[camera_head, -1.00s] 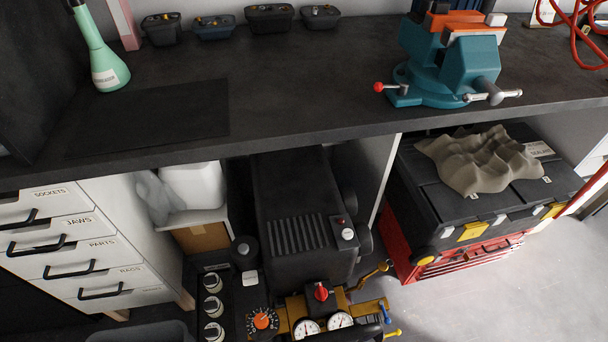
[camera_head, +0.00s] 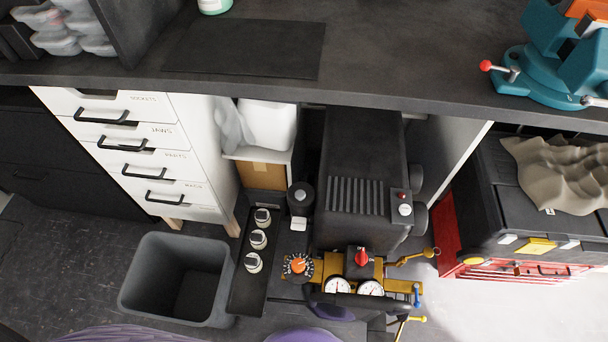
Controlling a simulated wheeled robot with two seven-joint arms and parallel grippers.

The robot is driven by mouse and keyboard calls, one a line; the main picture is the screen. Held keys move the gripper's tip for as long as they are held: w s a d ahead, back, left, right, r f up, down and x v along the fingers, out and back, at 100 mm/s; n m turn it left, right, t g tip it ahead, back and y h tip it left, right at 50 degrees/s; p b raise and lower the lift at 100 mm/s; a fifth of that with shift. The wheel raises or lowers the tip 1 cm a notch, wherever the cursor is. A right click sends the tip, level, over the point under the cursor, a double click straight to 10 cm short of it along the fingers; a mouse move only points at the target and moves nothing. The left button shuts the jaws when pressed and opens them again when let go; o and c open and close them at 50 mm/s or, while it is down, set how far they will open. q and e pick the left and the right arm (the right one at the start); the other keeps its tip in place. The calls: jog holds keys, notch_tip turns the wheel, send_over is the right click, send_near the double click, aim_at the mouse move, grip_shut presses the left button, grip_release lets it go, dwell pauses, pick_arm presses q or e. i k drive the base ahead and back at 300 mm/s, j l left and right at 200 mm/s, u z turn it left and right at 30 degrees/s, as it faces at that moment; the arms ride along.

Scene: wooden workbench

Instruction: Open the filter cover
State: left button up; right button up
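A black compressor-like machine (camera_head: 352,150) stands on the floor under the workbench. Its front has two round gauges (camera_head: 338,286), a red knob (camera_head: 362,257) and an orange dial (camera_head: 298,265). A small round black canister (camera_head: 300,194) with a pale tag stands at its left. I cannot tell for sure which part is the filter cover; no open cover shows. Neither of my grippers is in view. Purple rounded shapes, perhaps parts of me, show at the bottom edge.
The workbench top (camera_head: 420,65) overhangs the machine. A white drawer cabinet (camera_head: 207,140) and an empty grey bin (camera_head: 150,262) stand left. A red and black toolbox (camera_head: 490,190) with a draped cloth stands right. A teal vise (camera_head: 535,75) sits on the bench.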

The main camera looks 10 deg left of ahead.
aim_at(301, 196)
jog(key=k+j+u, duration=0.25)
jog(key=k+j, duration=0.15)
jog(key=j, duration=0.25)
jog(key=k+j+u, duration=0.15)
jog(key=j, duration=0.25)
jog(key=k+j+u, duration=0.1)
jog(key=k+j, duration=0.15)
jog(key=j, duration=0.1)
